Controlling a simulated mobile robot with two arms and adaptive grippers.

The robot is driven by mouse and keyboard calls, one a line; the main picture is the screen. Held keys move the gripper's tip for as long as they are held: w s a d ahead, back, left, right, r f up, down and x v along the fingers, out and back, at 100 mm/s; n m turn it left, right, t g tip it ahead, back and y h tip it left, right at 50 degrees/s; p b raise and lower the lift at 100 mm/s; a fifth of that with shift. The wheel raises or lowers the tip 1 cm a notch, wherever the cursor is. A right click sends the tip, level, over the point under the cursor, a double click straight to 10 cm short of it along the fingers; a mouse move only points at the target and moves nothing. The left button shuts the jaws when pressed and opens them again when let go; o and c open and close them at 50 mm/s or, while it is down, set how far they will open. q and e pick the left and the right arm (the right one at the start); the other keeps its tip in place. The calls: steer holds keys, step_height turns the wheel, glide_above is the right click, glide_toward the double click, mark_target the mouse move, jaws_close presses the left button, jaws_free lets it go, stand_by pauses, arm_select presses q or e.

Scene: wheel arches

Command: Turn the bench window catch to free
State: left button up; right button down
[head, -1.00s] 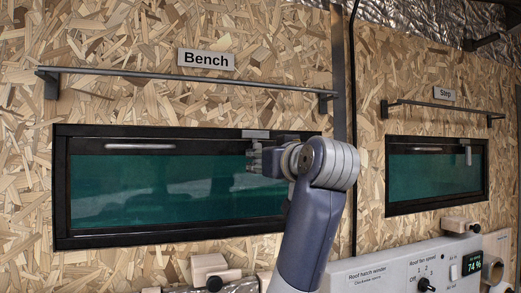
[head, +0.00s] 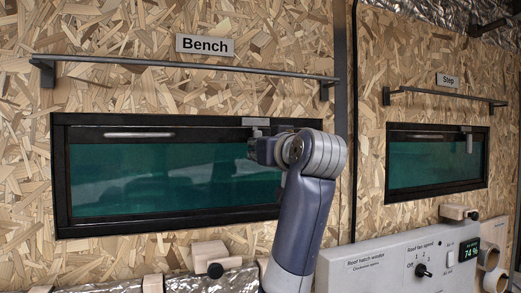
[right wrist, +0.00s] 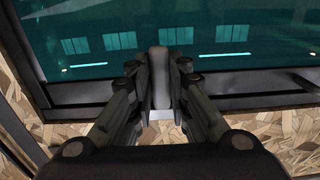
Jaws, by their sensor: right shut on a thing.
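The bench window (head: 150,185) is a long black-framed pane with teal glass under the "Bench" sign (head: 205,45). Its catch has a pale plate (head: 256,121) on the top frame, towards the right. My right gripper (head: 256,147) is at the catch and covers its lever in the head view. In the right wrist view, my right gripper (right wrist: 161,85) has its two fingers on either side of the grey catch lever (right wrist: 160,62), shut on it. The lever lies across the frame and over the glass, square to the frame. My left gripper is not in view.
A rail (head: 180,70) runs along the wall above the window. The step window (head: 425,165), with its own catch, is at the right. A white control panel (head: 400,265) and wooden blocks (head: 210,255) are below.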

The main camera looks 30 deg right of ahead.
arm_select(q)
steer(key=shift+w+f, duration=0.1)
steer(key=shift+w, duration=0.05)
arm_select(e)
steer(key=shift+a+m, duration=0.1)
steer(key=shift+m, duration=0.2)
steer(key=m, duration=0.2)
steer(key=a+m+b, duration=0.1)
steer(key=m, duration=0.2)
steer(key=a+r+m+b, duration=0.1)
steer(key=m, duration=0.2)
steer(key=shift+w, duration=0.2)
steer(key=m, duration=0.2)
steer(key=r+m, duration=0.1)
steer(key=shift+a+m, duration=0.2)
steer(key=shift+m, duration=0.2)
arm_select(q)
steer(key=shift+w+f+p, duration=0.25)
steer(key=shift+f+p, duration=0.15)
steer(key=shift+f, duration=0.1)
arm_select(e)
steer(key=m, duration=0.2)
steer(key=r+m, duration=0.1)
steer(key=m, duration=0.2)
steer(key=shift+a+r, duration=0.1)
steer(key=shift+m, duration=0.4)
